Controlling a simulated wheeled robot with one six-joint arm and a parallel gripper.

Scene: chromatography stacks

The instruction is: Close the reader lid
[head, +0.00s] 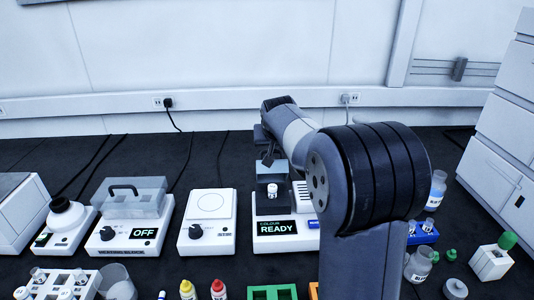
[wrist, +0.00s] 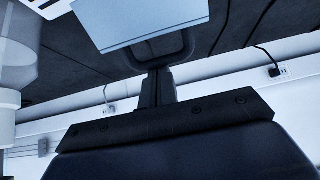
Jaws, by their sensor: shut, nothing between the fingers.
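The reader (head: 285,243) is a white box in the head view, with a dark display saying COLOUR READY. Its dark lid (head: 266,169) stands raised at the back, and a white-capped vial (head: 272,190) shows upright in front of it. My gripper (head: 268,160) is shut and empty, pointing down at the lid's upper edge; I cannot tell whether it touches. In the wrist view my gripper's fingers (wrist: 158,75) are together, close to a pale flat panel (wrist: 140,20) that I cannot identify surely. My arm hides the reader's right side.
Left of the reader stand a white device with a knob (head: 207,222) and a heating block (head: 128,222) reading OFF, with a clear cover. Bottles and racks line the front. A blue rack (head: 422,233) is at right. Dark bench behind the devices is mostly clear, with cables.

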